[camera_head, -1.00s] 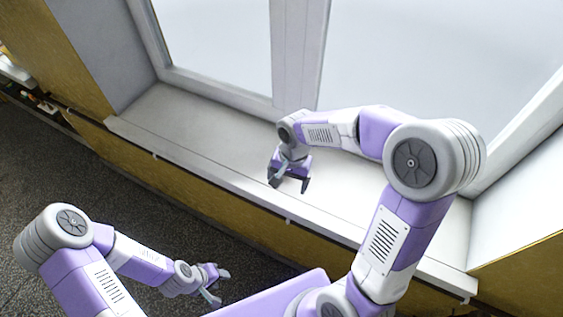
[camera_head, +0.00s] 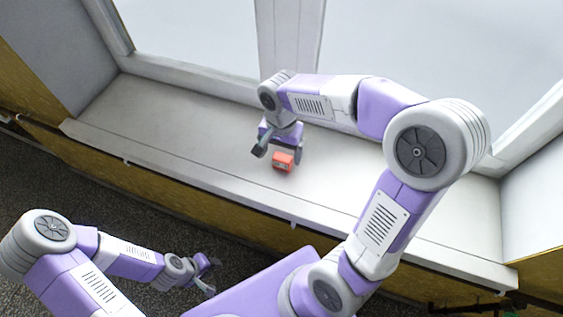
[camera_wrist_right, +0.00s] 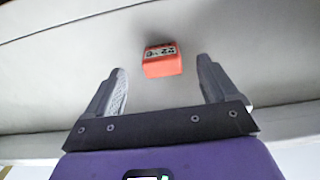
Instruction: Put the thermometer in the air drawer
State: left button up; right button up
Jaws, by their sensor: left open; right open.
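A small orange-red block with a display, which I take for the thermometer (camera_head: 283,162), sits on the white window sill (camera_head: 350,190). It also shows in the right wrist view (camera_wrist_right: 163,67), with dark digits on a pale panel facing up the picture. My right gripper (camera_head: 279,152) is open over the sill, its fingers on either side of the thermometer. In the right wrist view the gripper (camera_wrist_right: 160,75) has the thermometer centred between its fingertips, touching neither. My left gripper (camera_head: 210,277) is open and empty, low over the dark floor. No drawer is in view.
The window frame (camera_head: 290,45) rises behind the sill. The sill's front edge (camera_head: 210,185) sits above a yellow-brown wall. The sill is clear left and right of the thermometer. A dark object (camera_head: 470,307) shows at the lower right.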

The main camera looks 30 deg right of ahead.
aim_at(283, 157)
jog(key=f, duration=0.2)
jog(key=f+b, duration=0.1)
jog(key=f, duration=0.1)
jog(key=w+d+f+b, duration=0.1)
jog(key=shift+f, duration=0.4)
jog(key=shift+r, duration=0.1)
